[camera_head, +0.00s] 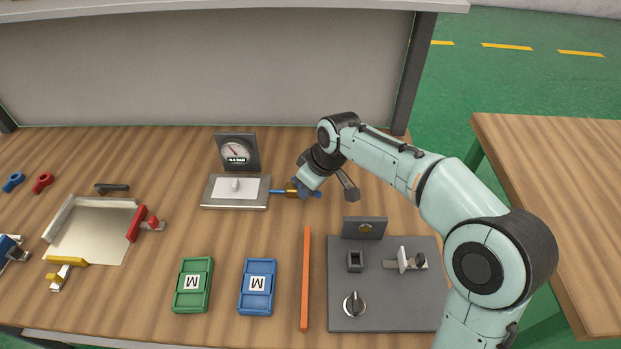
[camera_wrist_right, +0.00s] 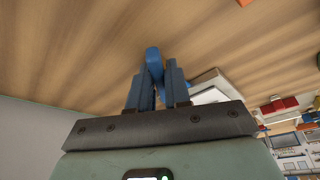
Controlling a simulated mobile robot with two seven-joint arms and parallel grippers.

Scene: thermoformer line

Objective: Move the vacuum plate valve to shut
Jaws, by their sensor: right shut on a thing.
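The vacuum plate (camera_head: 208,199) is a grey-framed board with a white top and a small pale piece on it. A gauge (camera_head: 237,152) stands upright behind it. The valve (camera_head: 281,191) sticks out from the plate's right side, with a blue part and a brass-coloured part. My right gripper (camera_head: 302,190) is at the valve and partly covers it. In the right wrist view my right gripper (camera_wrist_right: 155,88) is shut on the blue valve handle (camera_wrist_right: 153,62), which shows between its fingers. The handle's exact angle is hard to tell. My left gripper is not in view.
Green (camera_head: 193,308) and blue (camera_head: 257,306) blocks marked M and an orange bar (camera_head: 305,280) lie in front. A grey panel (camera_head: 385,318) with a knob and switches lies at right. A tray with coloured clamps (camera_head: 95,235) is at left. A grey wall (camera_head: 200,60) stands behind.

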